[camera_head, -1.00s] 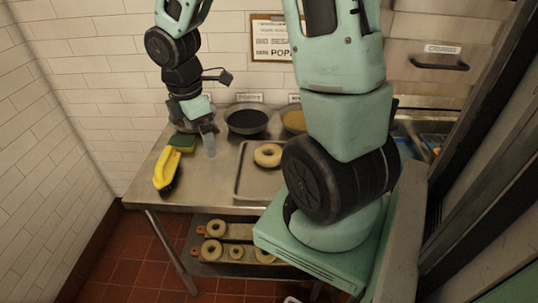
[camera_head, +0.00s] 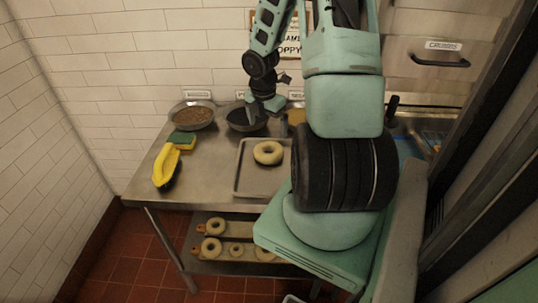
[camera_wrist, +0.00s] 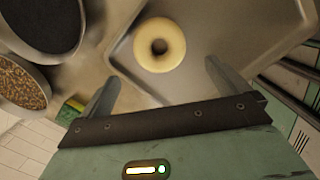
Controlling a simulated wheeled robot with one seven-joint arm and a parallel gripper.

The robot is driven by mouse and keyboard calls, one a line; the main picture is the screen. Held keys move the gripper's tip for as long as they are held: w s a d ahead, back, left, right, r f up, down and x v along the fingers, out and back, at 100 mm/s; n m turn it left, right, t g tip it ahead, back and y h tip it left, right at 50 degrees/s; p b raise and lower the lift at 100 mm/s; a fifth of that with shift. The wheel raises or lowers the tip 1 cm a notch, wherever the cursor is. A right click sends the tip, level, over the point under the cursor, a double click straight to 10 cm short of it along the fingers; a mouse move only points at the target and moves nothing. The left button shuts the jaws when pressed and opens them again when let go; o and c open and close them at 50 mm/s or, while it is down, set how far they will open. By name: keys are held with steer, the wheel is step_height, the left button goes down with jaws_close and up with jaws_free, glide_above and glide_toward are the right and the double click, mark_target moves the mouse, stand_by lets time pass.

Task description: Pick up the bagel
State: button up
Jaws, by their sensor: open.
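A pale ring-shaped bagel (camera_head: 268,152) lies on a metal tray (camera_head: 246,187) on the steel table. It also shows in the wrist view (camera_wrist: 160,45), lying flat in the tray (camera_wrist: 215,82), with nothing covering it. My gripper (camera_wrist: 162,80) is open and empty; in the wrist view its two fingers are spread wide, with the bagel beyond and between them. In the head view my gripper (camera_head: 264,112) is above the back of the table, behind the bagel and near the dark bowl, apart from the bagel.
Bowls stand along the back: one with brown seeds (camera_head: 193,115), a dark one (camera_head: 240,119) and a partly hidden yellow one. A yellow brush (camera_head: 166,167) and a green sponge (camera_head: 183,141) lie at left. More bagels (camera_head: 212,248) are on a lower shelf.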

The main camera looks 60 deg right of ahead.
mark_target(268, 147)
steer(key=f, duration=0.3)
steer(key=f+b, duration=0.1)
steer(key=f, duration=0.3)
steer(key=d+f, duration=0.1)
steer(key=f, duration=0.2)
steer(key=shift+f, duration=0.2)
steer(key=shift+c, duration=0.3)
steer(key=c, duration=0.6)
steer(key=shift+r+p, duration=0.85)
steer(key=shift+r, duration=4.2)
